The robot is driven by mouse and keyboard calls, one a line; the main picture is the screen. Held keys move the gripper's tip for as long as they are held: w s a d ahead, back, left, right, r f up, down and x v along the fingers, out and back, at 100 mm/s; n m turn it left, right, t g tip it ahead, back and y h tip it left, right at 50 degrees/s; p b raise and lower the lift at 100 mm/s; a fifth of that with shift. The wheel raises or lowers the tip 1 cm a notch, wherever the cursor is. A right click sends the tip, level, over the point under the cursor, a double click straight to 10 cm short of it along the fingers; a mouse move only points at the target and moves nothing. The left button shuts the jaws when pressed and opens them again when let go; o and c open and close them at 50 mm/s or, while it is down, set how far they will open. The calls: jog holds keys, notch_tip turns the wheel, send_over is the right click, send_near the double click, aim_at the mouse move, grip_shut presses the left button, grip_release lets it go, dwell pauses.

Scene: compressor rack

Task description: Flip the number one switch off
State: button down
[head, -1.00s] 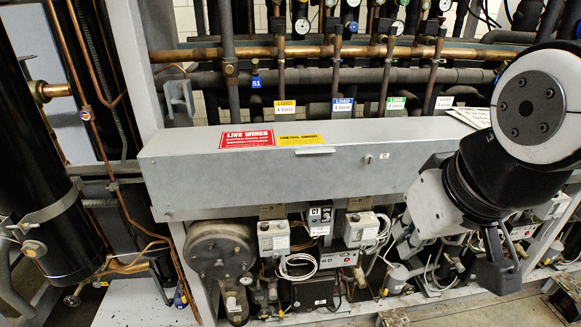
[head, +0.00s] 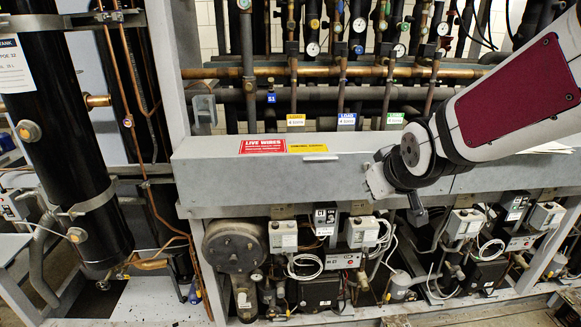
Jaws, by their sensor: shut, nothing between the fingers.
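A small dark switch box (head: 325,217) with a white label, which seems to read C1, sits below the long grey metal box, left of centre. I cannot make out its lever or position. My gripper (head: 418,213) is in front of the rack, right of that switch box and apart from it. Its dark fingers point down and are shut with nothing between them. A similar dark labelled box (head: 515,208) is farther right, under my arm.
The long grey metal box (head: 240,182) with a red LIVE WIRES sign (head: 263,146) juts out above the switches. Grey control boxes (head: 361,231), looped white cables and a round compressor end (head: 233,246) crowd the lower rack. A black tank (head: 60,150) stands at left.

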jog(key=w+f+n+t+y+p, duration=0.1)
jog(key=w+f+n+t+p, duration=0.15)
jog(key=w+f, duration=0.55)
jog(key=n+t+y+p, duration=0.2)
jog(key=n+t+y, duration=0.1)
send_near(326, 209)
jog(key=shift+s+a+r, duration=0.3)
jog(key=shift+a+r, duration=0.05)
jog(key=shift+r, duration=0.3)
jog(key=shift+s+a+r, duration=0.3)
jog(key=shift+a+r, duration=0.05)
jog(key=shift+r, duration=0.25)
jog(key=shift+s+a+r, duration=0.3)
jog(key=shift+r, duration=0.35)
jog(key=shift+w, duration=0.1)
